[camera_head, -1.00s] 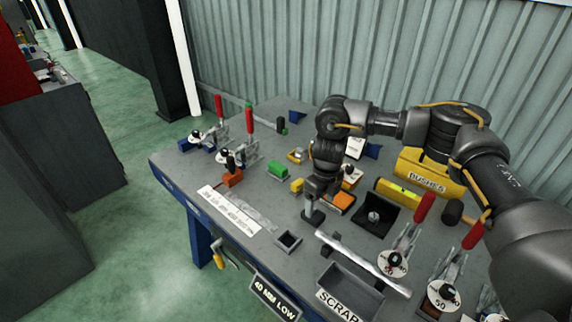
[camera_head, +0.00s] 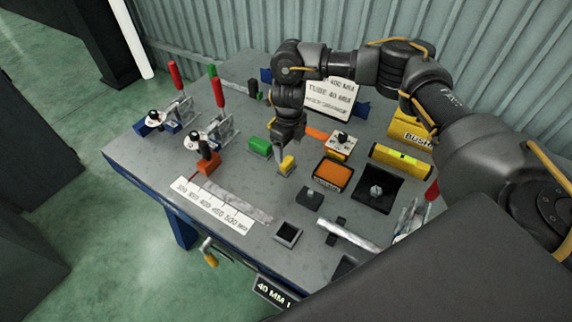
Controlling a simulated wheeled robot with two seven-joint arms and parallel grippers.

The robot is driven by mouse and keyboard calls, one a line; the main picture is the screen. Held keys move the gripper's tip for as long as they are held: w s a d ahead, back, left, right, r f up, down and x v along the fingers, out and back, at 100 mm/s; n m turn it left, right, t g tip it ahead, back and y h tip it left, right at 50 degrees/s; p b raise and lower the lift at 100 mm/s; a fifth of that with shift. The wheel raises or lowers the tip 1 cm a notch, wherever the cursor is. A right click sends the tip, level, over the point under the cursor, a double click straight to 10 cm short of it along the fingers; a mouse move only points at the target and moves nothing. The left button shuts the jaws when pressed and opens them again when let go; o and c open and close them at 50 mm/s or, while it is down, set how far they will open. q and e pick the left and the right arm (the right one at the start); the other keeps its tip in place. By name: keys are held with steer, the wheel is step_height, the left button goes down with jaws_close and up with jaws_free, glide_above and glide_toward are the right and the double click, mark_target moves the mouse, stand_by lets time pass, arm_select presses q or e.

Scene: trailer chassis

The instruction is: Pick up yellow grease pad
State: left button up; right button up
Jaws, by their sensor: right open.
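The yellow grease pad (camera_head: 287,164) is a small yellow block on the grey bench, just right of a green block (camera_head: 260,147). My right gripper (camera_head: 283,152) points down right at the pad, with its fingers open. One finger is beside the pad's left end; the other is partly hidden, and I cannot tell whether either touches the pad. My left gripper is not in view.
An orange-topped tray (camera_head: 333,174) and a small dark block (camera_head: 310,198) lie right of the pad. Red-handled clamps (camera_head: 218,93) stand at left. A ruler strip (camera_head: 212,205) lies near the front edge.

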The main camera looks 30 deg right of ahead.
mark_target(287, 160)
steer(key=shift+w+f, duration=0.35)
steer(key=shift+f, duration=0.5)
steer(key=shift+s+a, duration=0.1)
steer(key=shift+s, duration=0.15)
step_height(287, 160, down, 5)
steer(key=shift+a+r+p, duration=0.1)
steer(key=shift+r+p, duration=0.1)
steer(key=shift+p, duration=0.8)
steer(key=shift+s+f, duration=0.1)
steer(key=shift+f, duration=0.1)
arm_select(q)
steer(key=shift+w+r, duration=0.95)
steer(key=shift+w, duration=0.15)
arm_select(e)
steer(key=c, duration=1.1)
steer(key=shift+r, duration=0.1)
steer(key=shift+c, duration=0.2)
